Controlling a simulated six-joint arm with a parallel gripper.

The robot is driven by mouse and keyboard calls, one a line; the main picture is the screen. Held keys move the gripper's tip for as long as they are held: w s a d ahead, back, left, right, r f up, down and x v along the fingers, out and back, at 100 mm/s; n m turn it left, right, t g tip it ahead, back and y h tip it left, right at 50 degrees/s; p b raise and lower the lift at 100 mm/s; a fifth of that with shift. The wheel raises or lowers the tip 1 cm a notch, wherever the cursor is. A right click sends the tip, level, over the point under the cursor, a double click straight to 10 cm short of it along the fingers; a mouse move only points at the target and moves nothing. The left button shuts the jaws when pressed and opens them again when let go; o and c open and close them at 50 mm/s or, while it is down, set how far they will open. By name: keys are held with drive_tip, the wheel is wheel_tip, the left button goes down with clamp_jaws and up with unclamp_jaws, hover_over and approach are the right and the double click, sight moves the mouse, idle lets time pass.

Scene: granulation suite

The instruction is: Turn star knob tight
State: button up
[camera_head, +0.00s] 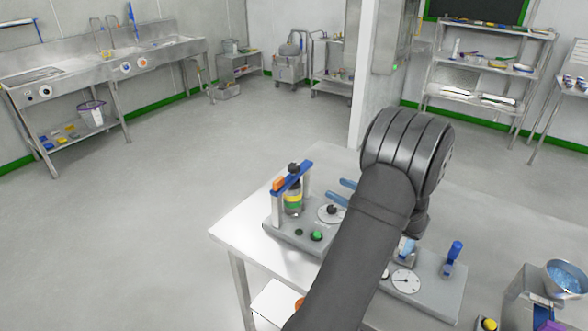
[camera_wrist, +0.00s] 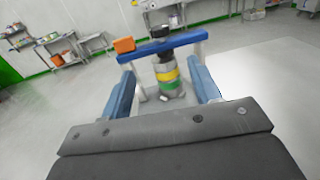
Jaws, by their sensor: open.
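A black knob (camera_head: 293,168), which looks like the star knob, sits on top of a blue crossbar (camera_head: 296,178) of a clamp fixture on the bench. Below the bar stands a vessel (camera_head: 293,199) with yellow and green bands. In the wrist view the black knob (camera_wrist: 162,31) is ahead, above the blue bar (camera_wrist: 180,42), with the vessel (camera_wrist: 168,77) under it. My gripper (camera_head: 335,187) is open and empty, to the right of the fixture in the head view. Its two blue fingers (camera_wrist: 162,64) frame the vessel in the wrist view; the knob appears beyond their tips, apart from them.
An orange block (camera_head: 279,184) is on the bar's left end. A dial with a black knob (camera_head: 331,211) and a green button (camera_head: 316,236) are on the base. A gauge (camera_head: 405,281), a blue-handled lever (camera_head: 454,252) and a bowl (camera_head: 565,278) stand to the right.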

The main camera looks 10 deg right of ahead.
sight(299, 170)
drive_tip(key=x, duration=1.7)
drive_tip(key=shift+w+a, duration=0.15)
drive_tip(key=c, duration=1)
